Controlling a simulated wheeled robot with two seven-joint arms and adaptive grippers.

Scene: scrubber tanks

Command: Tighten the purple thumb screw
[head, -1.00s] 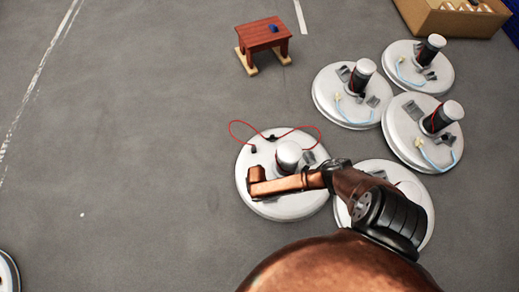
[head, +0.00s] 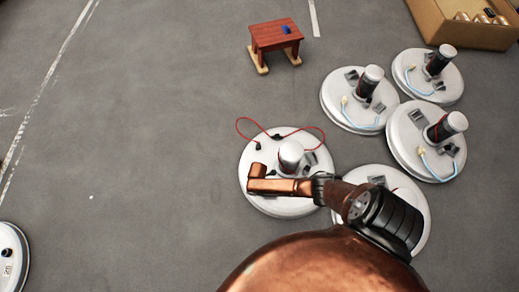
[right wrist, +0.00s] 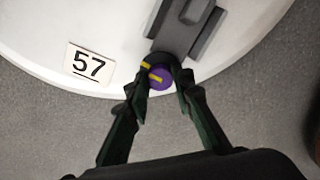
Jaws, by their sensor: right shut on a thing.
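In the right wrist view, the purple thumb screw (right wrist: 159,78) sits at the rim of a white round tank lid (right wrist: 110,22), by a grey block. Yellow marks show on the screw. My right gripper (right wrist: 161,84) has its two dark fingers closed on either side of the screw, gripping it. In the head view my copper right arm reaches over a white tank lid (head: 258,150) with a silver capped post (head: 290,156) and a red cable. The screw and the right fingertips cannot be made out there. My left gripper is not in view.
A label reading 57 (right wrist: 89,65) is beside the screw. Several similar white lids with dark posts stand at the right, one (head: 350,118) with a blue hose. A red-brown stool (head: 275,38) and a cardboard box (head: 450,25) are at the back.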

